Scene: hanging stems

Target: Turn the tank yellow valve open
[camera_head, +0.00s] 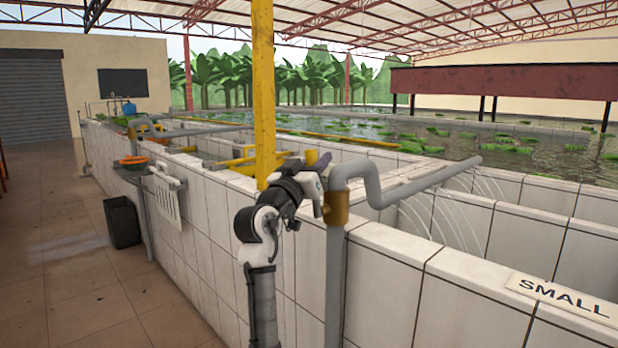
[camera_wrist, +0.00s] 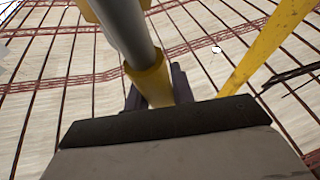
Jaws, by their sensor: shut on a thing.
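The yellow valve (camera_head: 336,208) is a collar-like part on an upright grey pipe at the tank wall. My gripper (camera_head: 318,188) is at the valve's upper left side in the head view. In the wrist view, the dark fingers of my gripper (camera_wrist: 157,95) sit on either side of a yellow part of the valve (camera_wrist: 152,82) and are shut on it. The fingertips are partly hidden behind the yellow part. The grey pipe (camera_head: 420,183) bends over the wall, and thin white streams (camera_head: 428,216) fall below it into the tank.
A yellow post (camera_head: 264,90) stands just behind my arm. The tiled tank wall (camera_head: 400,285) runs along the front, with a "SMALL" sign (camera_head: 565,298) on its ledge. A black bin (camera_head: 122,222) stands on the floor at left. The walkway (camera_head: 75,285) is otherwise clear.

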